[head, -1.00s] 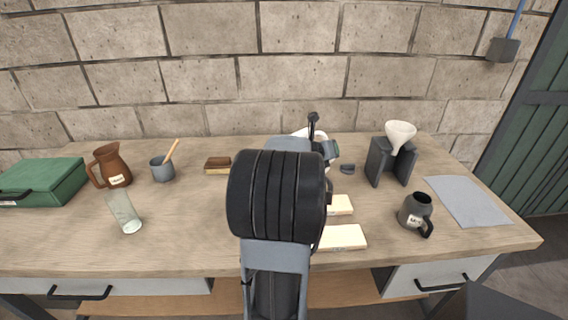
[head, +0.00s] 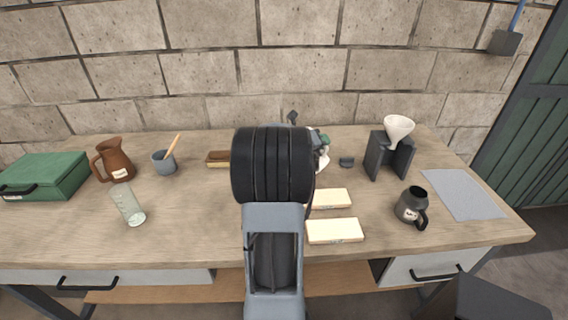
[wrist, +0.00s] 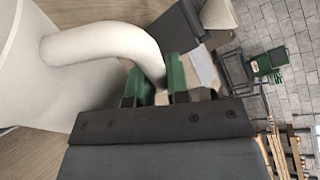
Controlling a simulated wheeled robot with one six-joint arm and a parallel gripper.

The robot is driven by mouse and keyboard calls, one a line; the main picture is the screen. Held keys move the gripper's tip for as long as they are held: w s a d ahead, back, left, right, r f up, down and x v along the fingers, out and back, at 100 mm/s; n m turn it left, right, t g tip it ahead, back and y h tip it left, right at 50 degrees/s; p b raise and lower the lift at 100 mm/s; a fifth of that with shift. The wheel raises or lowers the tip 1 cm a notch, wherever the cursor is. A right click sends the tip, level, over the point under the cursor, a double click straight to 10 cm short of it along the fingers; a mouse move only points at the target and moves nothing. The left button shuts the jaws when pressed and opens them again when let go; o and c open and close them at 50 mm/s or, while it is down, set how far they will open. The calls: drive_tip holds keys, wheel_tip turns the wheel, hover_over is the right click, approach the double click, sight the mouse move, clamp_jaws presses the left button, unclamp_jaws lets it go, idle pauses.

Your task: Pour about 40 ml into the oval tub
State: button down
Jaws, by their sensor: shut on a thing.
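My gripper (wrist: 160,82) is shut on the curved handle of a white jug (wrist: 25,70), whose pale body fills the left of the wrist view. In the head view a little of the white jug (head: 323,160) shows just right of my arm's black joint, with a green part of my gripper (head: 321,139) beside it. My arm hides most of both there. I cannot make out an oval tub in either view; the area behind my arm is hidden. The jug's contents are not visible.
Two pale blocks (head: 334,231) lie right of my arm. A dark mug (head: 411,206), a white funnel (head: 398,130) on a dark stand (head: 377,157) and a grey mat (head: 463,194) are further right. A glass (head: 128,206), brown jug (head: 117,161) and green case (head: 45,176) stand left.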

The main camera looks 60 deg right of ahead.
drive_tip(key=shift+w+f+n, duration=0.2)
drive_tip(key=shift+w+n, duration=0.35)
drive_tip(key=shift+n, duration=0.05)
idle(0.5)
drive_tip(key=shift+s+a+g, duration=0.1)
drive_tip(key=shift+s+g, duration=0.2)
drive_tip(key=shift+s, duration=0.2)
drive_tip(key=shift+s, duration=0.25)
drive_tip(key=shift+s+a+f, duration=0.1)
drive_tip(key=shift+s, duration=0.25)
drive_tip(key=shift+s, duration=0.4)
drive_tip(key=shift+n+h, duration=0.3)
idle(0.9)
